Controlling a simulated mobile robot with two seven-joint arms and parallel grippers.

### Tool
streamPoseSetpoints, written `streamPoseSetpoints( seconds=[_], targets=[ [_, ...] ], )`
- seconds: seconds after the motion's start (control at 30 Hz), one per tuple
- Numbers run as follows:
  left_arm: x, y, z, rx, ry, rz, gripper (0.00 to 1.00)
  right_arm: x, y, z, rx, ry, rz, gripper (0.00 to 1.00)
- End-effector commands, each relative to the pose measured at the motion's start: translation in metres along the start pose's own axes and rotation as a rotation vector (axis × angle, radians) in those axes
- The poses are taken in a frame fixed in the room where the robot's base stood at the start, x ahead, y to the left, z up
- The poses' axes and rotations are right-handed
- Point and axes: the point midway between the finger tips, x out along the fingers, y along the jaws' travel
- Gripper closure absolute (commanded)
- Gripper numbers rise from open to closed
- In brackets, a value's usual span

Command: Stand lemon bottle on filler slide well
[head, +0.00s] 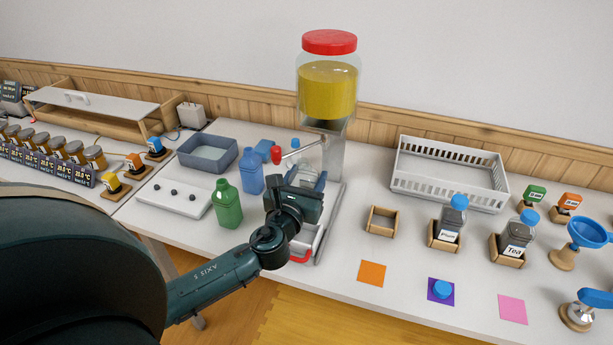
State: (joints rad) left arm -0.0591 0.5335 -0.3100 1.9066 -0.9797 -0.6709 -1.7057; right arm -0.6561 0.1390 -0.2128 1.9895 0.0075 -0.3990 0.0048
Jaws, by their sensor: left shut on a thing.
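My left gripper (304,184) reaches in from the left, below the tap of the filler. It is shut on a clear, bluish bottle (310,174), mostly hidden behind the gripper; no label on it shows. The filler has a big jar (328,92) of yellow liquid with a red lid, on a grey stand (336,160), and a tap with a red handle (276,154). The filler slide (303,243), a pale tray with a red front grip, shows below my gripper. Its well is hidden by my arm, so I cannot tell whether the bottle touches it. My right gripper is out of view.
A green bottle (228,204) and a blue bottle (251,172) stand close left of my gripper. To the right are an empty wooden holder (382,221), two capped bottles in holders, a white basket (450,190), and a blue cap (441,289) on a purple square.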

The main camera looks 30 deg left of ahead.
Motion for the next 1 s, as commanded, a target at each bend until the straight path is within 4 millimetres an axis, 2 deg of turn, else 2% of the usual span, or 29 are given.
streamPoseSetpoints(
  seconds=[0.2,0.43,0.7,1.0],
  targets=[
    [0.000,0.000,-0.018,-0.001,0.001,0.000,0.78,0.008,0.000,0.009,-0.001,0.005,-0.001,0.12],
    [0.000,0.000,-0.041,-0.001,0.000,0.000,0.78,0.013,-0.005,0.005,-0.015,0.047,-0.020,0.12],
    [0.000,0.000,-0.068,0.000,0.001,-0.001,0.78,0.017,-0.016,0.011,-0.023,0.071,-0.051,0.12],
    [0.000,0.000,-0.087,-0.001,0.000,-0.001,0.78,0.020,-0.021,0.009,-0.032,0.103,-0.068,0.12]
  ],
)
